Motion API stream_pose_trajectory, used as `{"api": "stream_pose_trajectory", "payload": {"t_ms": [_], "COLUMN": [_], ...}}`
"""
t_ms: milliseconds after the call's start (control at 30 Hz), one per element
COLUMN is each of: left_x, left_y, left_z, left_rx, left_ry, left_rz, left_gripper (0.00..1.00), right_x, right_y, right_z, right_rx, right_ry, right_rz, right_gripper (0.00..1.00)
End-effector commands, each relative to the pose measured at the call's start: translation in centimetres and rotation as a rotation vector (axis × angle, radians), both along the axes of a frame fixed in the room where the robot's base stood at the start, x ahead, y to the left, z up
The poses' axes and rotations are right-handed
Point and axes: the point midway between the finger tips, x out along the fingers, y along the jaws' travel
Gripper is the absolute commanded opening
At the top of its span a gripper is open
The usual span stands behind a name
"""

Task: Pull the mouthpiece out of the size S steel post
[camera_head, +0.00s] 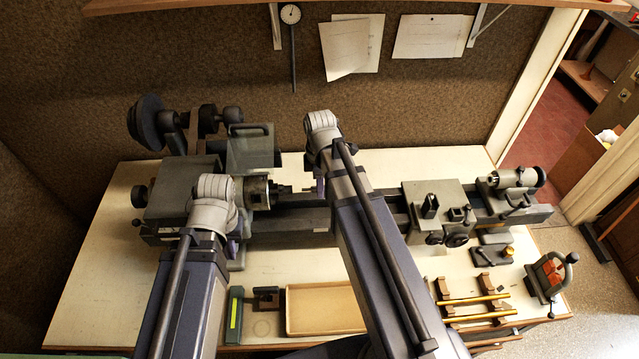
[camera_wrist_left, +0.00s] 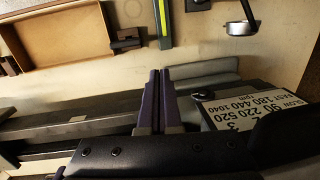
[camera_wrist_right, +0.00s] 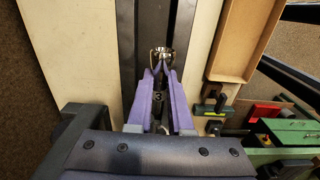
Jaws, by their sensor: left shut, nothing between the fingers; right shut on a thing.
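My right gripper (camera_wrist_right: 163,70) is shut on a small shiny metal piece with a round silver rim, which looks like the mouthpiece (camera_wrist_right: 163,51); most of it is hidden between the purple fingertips. In the head view my right gripper (camera_head: 318,187) is over the lathe bed, just right of the chuck (camera_head: 257,191). A short dark steel piece (camera_head: 284,189) sticks out of the chuck towards it; I cannot tell whether this is the size S post. My left gripper (camera_wrist_left: 157,75) is shut and empty, in front of the lathe headstock (camera_head: 178,190).
The lathe bed (camera_head: 290,222) runs across the bench, with a carriage (camera_head: 437,200) and tailstock (camera_head: 514,180) on the right. An open wooden tray (camera_head: 322,288), a green-yellow tool (camera_head: 235,315), brass rods on stands (camera_head: 475,298) and a small vise (camera_head: 551,275) line the front.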

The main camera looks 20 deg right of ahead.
Motion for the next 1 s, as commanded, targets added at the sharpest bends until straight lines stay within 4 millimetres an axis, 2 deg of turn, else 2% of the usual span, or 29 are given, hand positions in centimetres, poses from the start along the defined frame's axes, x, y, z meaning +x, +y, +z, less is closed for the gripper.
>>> {"api": "stream_pose_trajectory", "payload": {"t_ms": [600,1000], "left_x": [0.0,0.0], "left_y": [0.0,0.0], "left_z": [3.6,3.6], "left_rx": [0.0,0.0], "left_ry": [0.0,0.0], "left_rz": [0.0,0.0], "left_gripper": [0.0,0.0], "right_x": [-3.3,-3.4], "right_y": [0.9,1.0], "right_z": [3.6,3.6], "right_rx": [0.0,0.0], "right_ry": [0.0,0.0], "right_rz": [0.0,0.0], "right_gripper": [0.0,0.0]}}
